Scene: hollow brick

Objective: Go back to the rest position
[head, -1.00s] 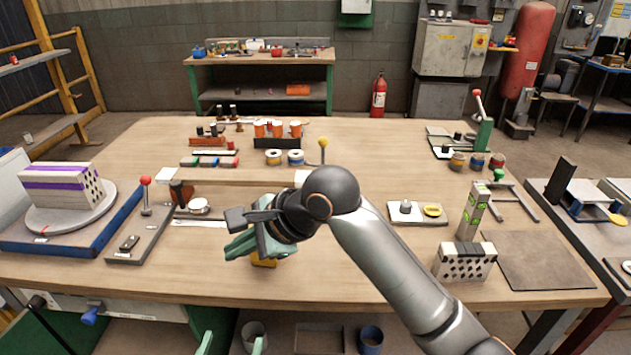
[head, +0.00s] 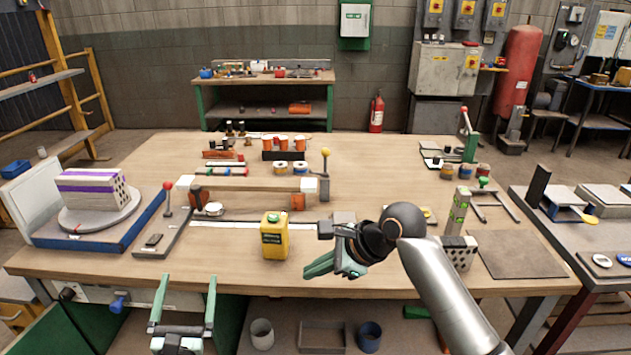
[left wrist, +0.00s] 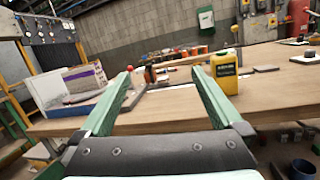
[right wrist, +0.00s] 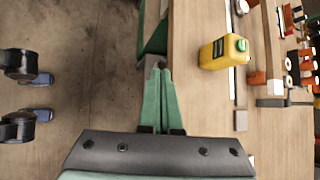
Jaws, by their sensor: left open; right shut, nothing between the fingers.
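My left gripper (head: 186,312) is open and empty, low in front of the table's front edge in the head view. Its two green fingers are spread wide in the left wrist view (left wrist: 165,95). My right gripper (head: 322,268) is over the front part of the table, to the right of a yellow bottle. Its fingers are together with nothing between them in the right wrist view (right wrist: 160,75). The yellow bottle (head: 274,240) with a dark label stands upright on the table, apart from both grippers. It also shows in the left wrist view (left wrist: 225,68) and the right wrist view (right wrist: 215,52).
The wooden table (head: 330,286) spans the middle. A turntable (head: 100,214) bearing a striped hollow brick (head: 88,190) stands at left. A perforated brick (head: 460,254) and dark mat (head: 522,254) are at right. Cups (head: 262,334) sit on the shelf below.

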